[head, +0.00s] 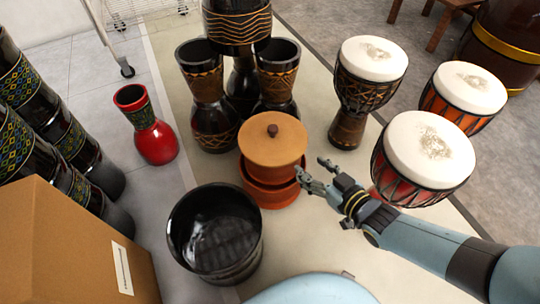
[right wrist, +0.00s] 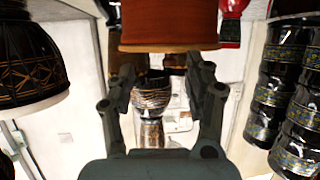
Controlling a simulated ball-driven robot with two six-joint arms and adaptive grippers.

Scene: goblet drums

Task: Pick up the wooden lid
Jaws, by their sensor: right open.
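The wooden lid (head: 272,140) is orange-brown and round, with a small dark knob on top. It sits on a reddish terracotta pot (head: 270,192) in the middle of the head view. My right gripper (head: 312,174) is open and empty, just right of the lid and pot, with its fingers pointing towards them. In the right wrist view an orange-brown round body (right wrist: 168,25) shows at the top, beyond the open fingers; I cannot tell whether it is lid or pot. My left gripper is not in view.
A black bucket-like vessel (head: 185,235) stands in front left of the pot. Dark carved drums (head: 213,125) stand close behind it. White-topped drums (head: 430,150) stand at right, near my right arm.

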